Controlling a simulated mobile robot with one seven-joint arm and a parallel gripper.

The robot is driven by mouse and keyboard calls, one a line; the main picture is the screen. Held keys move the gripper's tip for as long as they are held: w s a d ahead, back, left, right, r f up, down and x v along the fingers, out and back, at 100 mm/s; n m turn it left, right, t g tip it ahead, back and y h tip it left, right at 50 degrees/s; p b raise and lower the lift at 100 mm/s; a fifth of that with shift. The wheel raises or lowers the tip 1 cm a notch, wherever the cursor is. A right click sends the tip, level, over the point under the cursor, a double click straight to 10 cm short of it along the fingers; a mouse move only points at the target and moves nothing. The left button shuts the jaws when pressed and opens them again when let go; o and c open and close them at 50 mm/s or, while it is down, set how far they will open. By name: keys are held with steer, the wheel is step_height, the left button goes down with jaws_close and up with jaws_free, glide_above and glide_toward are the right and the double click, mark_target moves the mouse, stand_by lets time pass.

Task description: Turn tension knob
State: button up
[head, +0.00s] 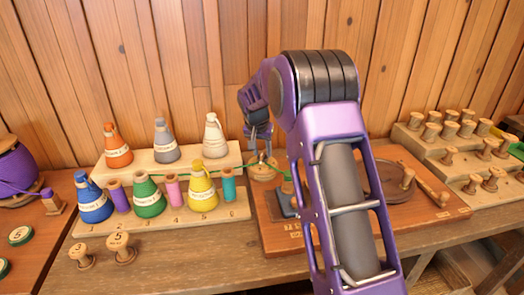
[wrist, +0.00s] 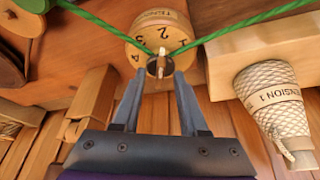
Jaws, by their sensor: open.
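The tension knob (wrist: 138,38) is a round wooden dial marked TENSION with numbers such as 2, 3 and 4, at the top of the wrist view. A small pale pointer (wrist: 162,54) stands at its centre over a dark hub. A green thread (wrist: 235,29) runs across the dial at the pointer. In the head view the dial (head: 262,172) sits at the back left of a reddish board. My gripper (wrist: 160,77) is open, its two fingertips by the hub, one on each side. I cannot tell if they touch it. My gripper also shows above the dial in the head view (head: 258,140).
A cone labelled TENSION 1 (wrist: 272,100) is at right in the wrist view. In the head view, coloured cones and spools stand on a stepped rack (head: 228,211) at left. Wooden spools fill a stepped rack (head: 453,178) at right. A plank wall (head: 190,60) closes the back.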

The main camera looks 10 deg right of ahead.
jaws_close()
steer(key=shift+d+r+n, duration=0.1)
steer(key=shift+n, duration=0.2)
steer(key=n, duration=0.1)
steer(key=n+y+p, duration=0.1)
steer(key=n, duration=0.1)
steer(key=n+y+p, duration=0.1)
steer(key=shift+d+r, duration=0.1)
steer(key=shift+d, duration=0.15)
steer(key=n+y+p, duration=0.1)
steer(key=n, duration=0.1)
steer(key=n+p, duration=0.1)
steer(key=n, duration=0.2)
steer(key=shift+d+y, duration=0.1)
steer(key=shift+y, duration=0.3)
steer(key=shift+p, duration=0.3)
jaws_free()
